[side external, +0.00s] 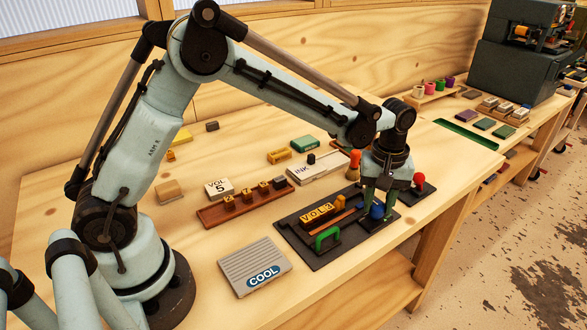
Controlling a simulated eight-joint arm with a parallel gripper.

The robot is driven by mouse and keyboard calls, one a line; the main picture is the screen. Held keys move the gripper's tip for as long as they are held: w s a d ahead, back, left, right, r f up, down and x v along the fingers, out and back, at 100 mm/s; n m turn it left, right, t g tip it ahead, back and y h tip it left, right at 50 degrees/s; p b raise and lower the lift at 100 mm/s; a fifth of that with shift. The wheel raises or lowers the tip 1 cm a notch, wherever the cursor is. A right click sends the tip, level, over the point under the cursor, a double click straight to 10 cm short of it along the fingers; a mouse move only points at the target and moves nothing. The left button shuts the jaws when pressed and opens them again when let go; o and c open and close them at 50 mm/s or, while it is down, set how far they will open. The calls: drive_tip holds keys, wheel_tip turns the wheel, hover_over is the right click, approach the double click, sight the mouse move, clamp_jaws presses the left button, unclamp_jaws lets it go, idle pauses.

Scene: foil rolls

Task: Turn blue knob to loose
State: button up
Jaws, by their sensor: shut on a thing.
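The blue knob (376,211) is a small round knob at the right part of a dark panel (318,258). My gripper (378,207) points down over the panel, with its green fingers on either side of the blue knob and shut on it. The fingers hide part of the knob. No pointer or "loose" mark for the knob can be read from here.
A grey "COOL" plate (250,262) lies left of the panel. The table's front edge is near.

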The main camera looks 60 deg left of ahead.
sight(374, 205)
drive_tip(key=o, duration=1)
drive_tip(key=shift+o, duration=0.2)
wheel_tip(374, 205, up, 12)
drive_tip(key=shift+r, duration=0.1)
drive_tip(key=s+a+f+m+t, duration=0.1)
drive_tip(key=s+a+m+t, duration=0.2)
drive_tip(key=s, duration=0.5)
drive_tip(key=s+a+m+t, duration=0.4)
drive_tip(key=s+a+m, duration=0.2)
drive_tip(key=s, duration=0.2)
drive_tip(key=shift+s+f, duration=0.4)
